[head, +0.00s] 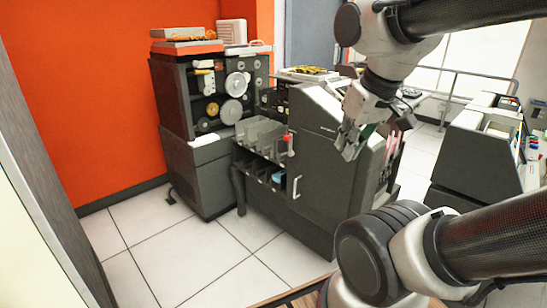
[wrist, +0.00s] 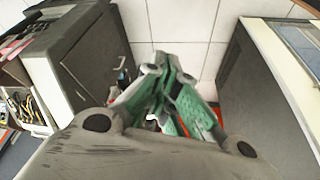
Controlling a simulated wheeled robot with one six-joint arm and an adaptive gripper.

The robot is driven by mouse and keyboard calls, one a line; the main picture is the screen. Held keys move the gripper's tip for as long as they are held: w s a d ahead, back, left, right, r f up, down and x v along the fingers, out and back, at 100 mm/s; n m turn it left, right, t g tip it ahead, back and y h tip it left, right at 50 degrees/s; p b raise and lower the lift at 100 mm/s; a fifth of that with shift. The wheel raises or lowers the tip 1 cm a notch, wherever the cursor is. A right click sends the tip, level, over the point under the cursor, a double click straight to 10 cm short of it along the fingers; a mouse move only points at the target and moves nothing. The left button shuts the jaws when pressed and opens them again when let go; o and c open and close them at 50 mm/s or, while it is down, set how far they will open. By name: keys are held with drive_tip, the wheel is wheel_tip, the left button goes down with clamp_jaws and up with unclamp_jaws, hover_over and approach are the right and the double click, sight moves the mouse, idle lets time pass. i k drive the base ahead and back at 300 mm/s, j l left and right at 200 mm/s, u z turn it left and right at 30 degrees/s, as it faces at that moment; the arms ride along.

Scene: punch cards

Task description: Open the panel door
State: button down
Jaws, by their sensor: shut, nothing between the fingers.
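A dark grey machine (head: 328,110) stands in the middle of the head view. A flat dark panel (head: 322,190), seemingly the panel door, covers its front and looks closed, with a small light handle (head: 296,187) at its left edge. My gripper (head: 348,152) hangs in front of the machine's upper right part in the head view. In the wrist view my gripper (wrist: 165,62) has its green-padded fingers drawn together, with nothing held. A dark flat panel (wrist: 92,48) shows left of the fingers there; I cannot tell if it is the same panel.
A card machine with reels (head: 225,90) stands at the back left by an orange wall (head: 85,90). Metal card trays (head: 262,135) project left of the panel. White tiled floor (head: 215,265) is open in front. Another grey machine (head: 465,160) stands at the right.

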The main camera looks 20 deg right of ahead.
sight(324, 180)
drive_tip(key=i+l, duration=0.25)
drive_tip(key=i, duration=0.15)
drive_tip(key=i+l, duration=0.3)
drive_tip(key=i, duration=0.15)
